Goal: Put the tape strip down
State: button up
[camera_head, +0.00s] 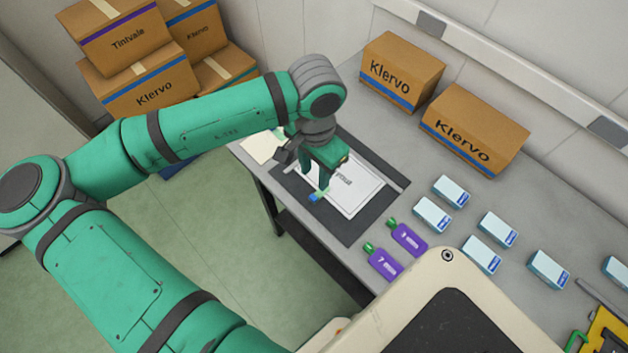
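My gripper (317,188) points down over a white printed sheet (358,194) that lies on a dark mat (352,231) on the grey table. A small bright blue piece (314,198), perhaps the tape strip, shows at the fingertips, near the sheet's lower left edge. It is too small to tell whether the fingers grip it or whether it touches the sheet. My arm and the gripper body hide part of the sheet and mat.
Two purple bottles with green caps (383,263) lie right of the mat. Several white-and-blue small boxes (432,214) stand farther right. Two Klervo cartons (474,131) stand at the back. A pale pad (262,148) lies left of the mat. Stacked cartons (138,87) stand beyond the table.

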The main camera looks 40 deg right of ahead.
jog(key=s+d+r+g+h, duration=0.1)
jog(key=s+d+r+h, duration=0.3)
jog(key=d, duration=0.5)
jog(key=s+d+r+g+h, duration=0.15)
jog(key=d+r+h, duration=0.3)
jog(key=d, duration=0.45)
jog(key=w+d+r+n+t+h, duration=0.2)
jog(key=w+r+n+t+h, duration=0.3)
jog(key=r+h, duration=0.5)
jog(key=w+a+f+n+t+y, duration=0.2)
jog(key=w+a+f+n+t, duration=0.2)
jog(key=w+a+n+t, duration=0.65)
jog(key=s+a+f+n+t+y, duration=0.2)
jog(key=a+f+n+t+y, duration=0.5)
jog(key=a+f, duration=0.55)
jog(key=s+a+f+m+g+y, duration=0.1)
jog(key=s+a+f+g+y, duration=0.2)
jog(key=s+a+f+y, duration=0.65)
jog(key=s+a+f+m+g, duration=0.1)
jog(key=s+a+f+m, duration=0.3)
jog(key=s+a, duration=0.7)
jog(key=s, duration=0.3)
jog(key=shift+a+g, duration=0.3)
